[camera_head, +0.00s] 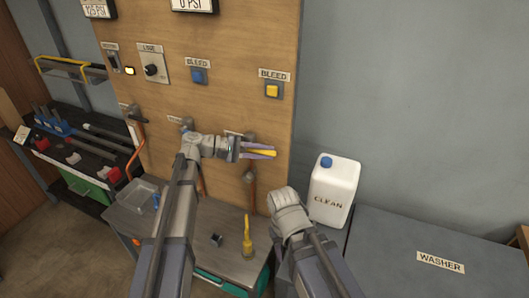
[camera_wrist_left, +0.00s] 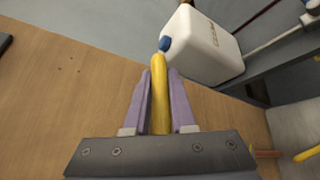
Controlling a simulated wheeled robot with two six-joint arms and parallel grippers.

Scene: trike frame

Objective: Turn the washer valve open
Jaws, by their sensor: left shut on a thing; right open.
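The valve's yellow lever (camera_head: 262,153) points to the right across the wooden panel in the head view. In the left wrist view the yellow lever (camera_wrist_left: 158,95) lies lengthwise between two purple fingers. My left gripper (camera_head: 260,152) is shut on this lever, and its wrist hides most of the valve body. The label above it is partly covered and I cannot read it. My right gripper (camera_head: 289,203) is lower, in front of the panel's lower right edge and left of the white jug. Its fingers are hidden and it holds nothing visible.
A white jug (camera_head: 333,188) marked CLEAN stands beside a grey box (camera_head: 420,252) labelled WASHER. A metal cart (camera_head: 225,262) below carries a yellow-topped item (camera_head: 247,232) and a clear bin (camera_head: 138,195). The panel (camera_head: 225,100) has BLEED buttons and gauges higher up. The grey wall at right is bare.

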